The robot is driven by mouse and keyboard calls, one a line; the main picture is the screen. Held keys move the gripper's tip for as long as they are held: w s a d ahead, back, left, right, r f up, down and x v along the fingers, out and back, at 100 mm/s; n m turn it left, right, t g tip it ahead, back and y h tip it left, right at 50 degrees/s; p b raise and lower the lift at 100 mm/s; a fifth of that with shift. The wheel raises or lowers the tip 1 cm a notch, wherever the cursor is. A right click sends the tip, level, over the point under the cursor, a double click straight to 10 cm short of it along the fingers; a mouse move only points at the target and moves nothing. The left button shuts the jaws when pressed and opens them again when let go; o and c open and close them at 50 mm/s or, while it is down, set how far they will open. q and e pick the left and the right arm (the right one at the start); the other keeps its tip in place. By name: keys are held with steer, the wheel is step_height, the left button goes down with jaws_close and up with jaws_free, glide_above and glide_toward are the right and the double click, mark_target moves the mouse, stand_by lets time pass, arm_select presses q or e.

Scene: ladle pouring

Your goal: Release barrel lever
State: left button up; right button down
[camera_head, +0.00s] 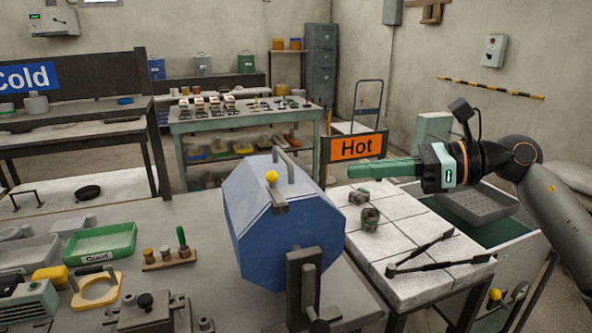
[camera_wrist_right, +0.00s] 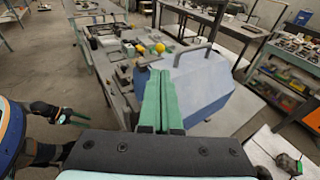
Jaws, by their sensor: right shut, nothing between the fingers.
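The blue octagonal barrel (camera_head: 275,225) stands on the workbench in the middle of the head view. A dark lever with a yellow knob (camera_head: 271,176) sits on its upper front edge. My right gripper (camera_head: 352,170) is shut and empty, to the right of the barrel and apart from the knob. In the right wrist view, its green fingers (camera_wrist_right: 158,73) lie together in front of the blue barrel (camera_wrist_right: 205,82), and a yellow knob (camera_wrist_right: 160,47) shows beyond their tips. What looks like my left gripper (camera_wrist_right: 72,117) is at the left there, too small to judge.
A tiled table (camera_head: 440,225) on the right holds small metal pieces and black tongs (camera_head: 425,255), near an orange Hot sign (camera_head: 356,146). A green tray (camera_head: 100,243) and a yellow ring fixture (camera_head: 97,290) lie left of the barrel. A dark post (camera_head: 303,285) stands before the barrel.

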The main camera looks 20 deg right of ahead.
mark_target(295, 194)
steer(key=p+x, duration=0.2)
steer(key=x, duration=0.8)
steer(key=shift+a+r+p, duration=0.1)
steer(key=shift+r+p, duration=0.05)
steer(key=shift+p, duration=0.2)
steer(key=shift+w+a+f, duration=0.25)
steer(key=shift+w+a, duration=0.05)
steer(key=shift+a, duration=0.2)
arm_select(q)
steer(key=shift+s+a+r+y, duration=0.15)
steer(key=shift+s+a+r, duration=0.1)
steer(key=shift+a+r, duration=0.25)
steer(key=shift+s+a+r+y, duration=0.15)
steer(key=shift+s+a+r, duration=0.15)
steer(key=shift+a, duration=0.3)
